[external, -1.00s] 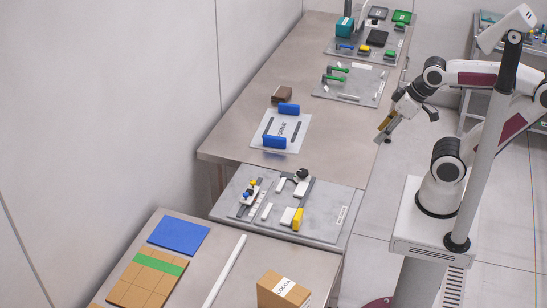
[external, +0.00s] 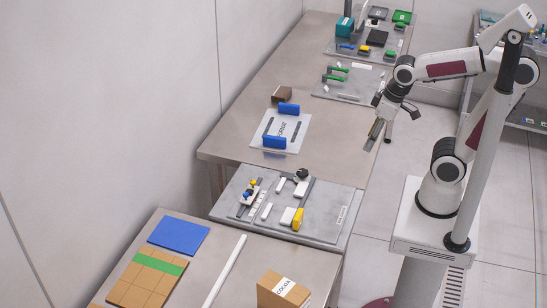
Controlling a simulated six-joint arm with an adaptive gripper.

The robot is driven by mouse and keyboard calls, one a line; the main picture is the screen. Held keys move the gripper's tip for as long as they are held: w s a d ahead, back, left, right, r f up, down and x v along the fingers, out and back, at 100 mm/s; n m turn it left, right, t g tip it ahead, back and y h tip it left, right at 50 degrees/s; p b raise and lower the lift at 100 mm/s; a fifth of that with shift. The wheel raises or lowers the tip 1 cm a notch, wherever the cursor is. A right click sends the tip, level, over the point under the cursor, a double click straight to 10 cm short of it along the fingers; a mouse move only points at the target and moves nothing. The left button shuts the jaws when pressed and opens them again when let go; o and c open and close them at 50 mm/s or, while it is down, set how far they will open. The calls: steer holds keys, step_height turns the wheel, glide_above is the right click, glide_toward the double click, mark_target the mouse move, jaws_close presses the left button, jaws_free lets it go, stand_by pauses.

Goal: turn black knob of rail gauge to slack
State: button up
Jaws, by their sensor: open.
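The rail gauge appears to be the dark rail (external: 304,195) with a yellow block (external: 298,219) at its near end, on a grey plate on the lower bench section. A round black knob (external: 302,174) sits at the rail's far end. It is too small to tell which way it is turned. My gripper (external: 383,122) is open, high above the right edge of the bench, clear of the rail and pointing downward.
A second dark rail (external: 249,197) with yellow, blue and white parts lies left of the gauge. White blocks (external: 290,216) sit between them. Behind are a white board with blue blocks (external: 274,142) and a plate with green handles (external: 334,79). A cardboard box (external: 283,291) stands in front.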

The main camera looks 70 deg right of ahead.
steer(key=w+f+m+g, duration=0.2)
steer(key=w+f+m, duration=0.25)
steer(key=w, duration=0.45)
steer(key=m+g, duration=0.1)
steer(key=m, duration=0.9)
glide_above(303, 171)
step_height(303, 171, down, 7)
steer(key=shift+s+a+f, duration=0.1)
steer(key=shift+s+f, duration=0.05)
steer(key=shift+w+r+m, duration=0.2)
steer(key=shift+m, duration=1.45)
steer(key=shift+f, duration=3.9)
steer(key=shift+c, duration=0.3)
